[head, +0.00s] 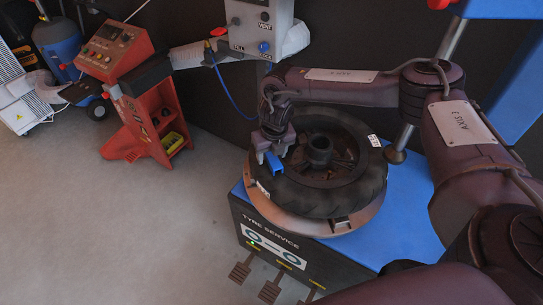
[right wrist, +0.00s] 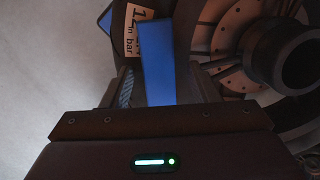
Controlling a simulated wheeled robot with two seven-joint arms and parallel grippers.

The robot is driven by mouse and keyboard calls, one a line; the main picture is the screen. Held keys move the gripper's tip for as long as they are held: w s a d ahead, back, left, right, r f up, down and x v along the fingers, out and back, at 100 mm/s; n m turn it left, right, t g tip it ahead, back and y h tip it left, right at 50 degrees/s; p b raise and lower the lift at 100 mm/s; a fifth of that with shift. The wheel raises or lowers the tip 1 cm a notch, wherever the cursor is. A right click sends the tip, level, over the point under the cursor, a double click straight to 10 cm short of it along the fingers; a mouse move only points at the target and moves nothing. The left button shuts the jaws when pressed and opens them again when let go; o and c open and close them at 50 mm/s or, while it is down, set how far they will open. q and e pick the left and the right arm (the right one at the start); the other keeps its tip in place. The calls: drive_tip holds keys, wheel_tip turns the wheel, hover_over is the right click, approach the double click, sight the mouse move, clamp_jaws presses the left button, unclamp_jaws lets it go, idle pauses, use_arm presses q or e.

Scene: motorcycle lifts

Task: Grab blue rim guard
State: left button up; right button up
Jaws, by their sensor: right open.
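The blue rim guard (head: 274,162) sits at the left edge of the black tyre (head: 345,190), which lies flat on the tyre machine's turntable. My right gripper (head: 272,150) is over the guard from above. In the right wrist view, the blue rim guard (right wrist: 158,62) stands between the two open fingers of my right gripper (right wrist: 165,88), with part of it hidden low down by the gripper body. I cannot tell whether either finger touches it. My left gripper is not in view.
The blue tyre machine (head: 385,240) has a post (head: 452,40) on the right and pedals (head: 270,290) in front. A grey control box (head: 258,28) stands behind, with a blue hose. A red machine (head: 140,95) is at the left; the floor between is clear.

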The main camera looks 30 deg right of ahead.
drive_tip(key=c, duration=1)
drive_tip(key=shift+c, duration=0.2)
drive_tip(key=shift+r, duration=0.15)
